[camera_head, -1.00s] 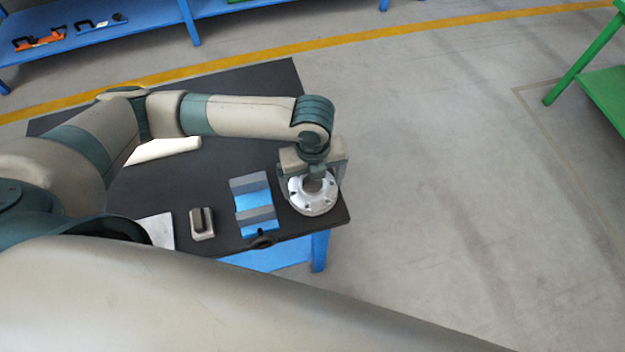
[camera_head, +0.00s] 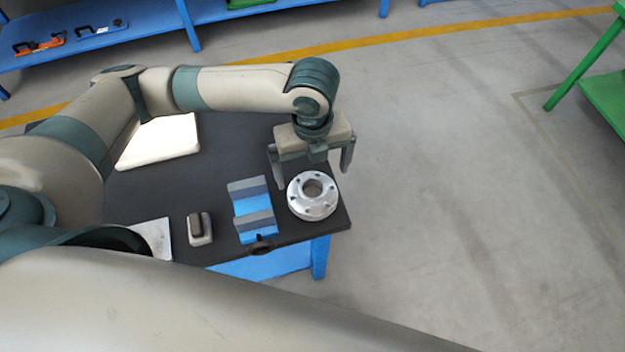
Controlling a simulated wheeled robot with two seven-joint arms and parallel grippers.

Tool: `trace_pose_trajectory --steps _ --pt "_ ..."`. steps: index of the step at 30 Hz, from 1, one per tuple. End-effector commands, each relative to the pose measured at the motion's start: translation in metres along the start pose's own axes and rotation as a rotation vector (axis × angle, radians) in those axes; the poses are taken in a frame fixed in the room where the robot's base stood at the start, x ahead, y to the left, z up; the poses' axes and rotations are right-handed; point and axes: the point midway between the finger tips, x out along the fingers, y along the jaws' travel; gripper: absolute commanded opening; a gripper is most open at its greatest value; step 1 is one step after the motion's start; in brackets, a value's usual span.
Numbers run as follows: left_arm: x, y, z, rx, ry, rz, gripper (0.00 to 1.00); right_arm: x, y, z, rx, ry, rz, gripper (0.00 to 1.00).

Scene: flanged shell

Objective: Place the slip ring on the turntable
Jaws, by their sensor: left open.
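A silver flanged ring (camera_head: 322,207) with bolt holes and a raised hub, which I take to be the slip ring, lies flat near the right front corner of the black table (camera_head: 235,145). My left gripper (camera_head: 313,179) is above and slightly behind it, pointing down. Its two fingers are spread wide, with nothing between them, and it looks clear of the ring. I cannot make out a separate turntable; any support under the ring is hidden. My right gripper is not in view.
Left of the ring stand a blue and grey block (camera_head: 253,205), a small beige block with a dark top (camera_head: 200,228) and a white plate (camera_head: 157,238). A small dark part (camera_head: 261,245) is at the front edge. A cream panel (camera_head: 160,142) lies farther back.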

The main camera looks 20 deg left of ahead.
Motion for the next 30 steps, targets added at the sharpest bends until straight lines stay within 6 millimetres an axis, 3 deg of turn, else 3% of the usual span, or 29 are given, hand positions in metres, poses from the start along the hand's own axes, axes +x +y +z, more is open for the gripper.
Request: trace_pose_trajectory --steps 9,30 --pt "-0.038 -0.001 0.000 0.001 0.000 -0.001 1.00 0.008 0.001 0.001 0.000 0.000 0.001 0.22" --pt "-0.043 0.000 0.000 0.000 0.001 0.000 1.00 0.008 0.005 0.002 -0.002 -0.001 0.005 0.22"
